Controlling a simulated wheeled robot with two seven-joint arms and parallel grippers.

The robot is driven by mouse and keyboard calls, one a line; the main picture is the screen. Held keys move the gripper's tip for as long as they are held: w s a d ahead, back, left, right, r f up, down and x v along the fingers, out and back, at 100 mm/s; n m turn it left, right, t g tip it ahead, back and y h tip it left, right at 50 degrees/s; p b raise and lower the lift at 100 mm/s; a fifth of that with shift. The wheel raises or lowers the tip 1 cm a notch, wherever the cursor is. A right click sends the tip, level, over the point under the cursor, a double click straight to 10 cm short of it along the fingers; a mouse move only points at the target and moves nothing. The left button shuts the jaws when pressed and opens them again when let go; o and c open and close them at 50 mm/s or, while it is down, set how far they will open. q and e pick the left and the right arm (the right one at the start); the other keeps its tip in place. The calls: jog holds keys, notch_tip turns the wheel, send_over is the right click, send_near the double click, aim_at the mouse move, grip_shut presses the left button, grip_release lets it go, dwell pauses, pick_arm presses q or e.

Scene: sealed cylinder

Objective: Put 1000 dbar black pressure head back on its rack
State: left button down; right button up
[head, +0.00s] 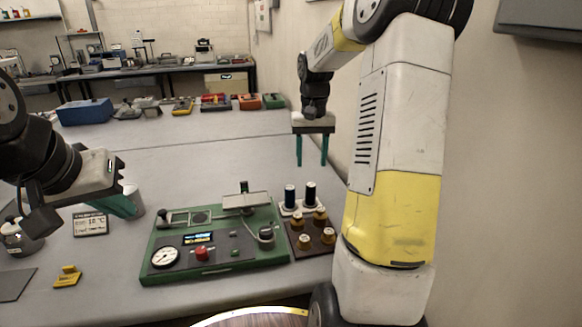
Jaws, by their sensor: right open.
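A black cylindrical head (311,191) stands upright on a white rack (301,209), right of a dark blue one (290,195). Labels on them are too small to read. My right gripper (312,164) points down above the table, behind and above the black head. Its two teal fingers are apart with nothing between them. My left gripper (128,209) is at the left over the table, seen side-on, in front of a grey cup (135,197). Its finger gap is hidden.
A green instrument (215,245) with a dial, display and red knob fills the front middle. Right of it is a brown rack (322,248) with several brass-coloured heads. A small sign (90,224) and yellow piece (67,276) lie left. The table's middle is clear.

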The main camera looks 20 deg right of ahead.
jog(key=s+a+r+n+t, duration=0.2)
jog(key=s+a+r+t, duration=0.1)
jog(key=s+a+r, duration=0.55)
jog(key=s+a+n+t+y, duration=0.1)
jog(key=s+a+t+y, duration=0.1)
jog(key=s, duration=1.3)
jog(key=shift+a+r+t, duration=0.35)
jog(key=shift+a+t, duration=0.15)
jog(key=shift+a, duration=0.65)
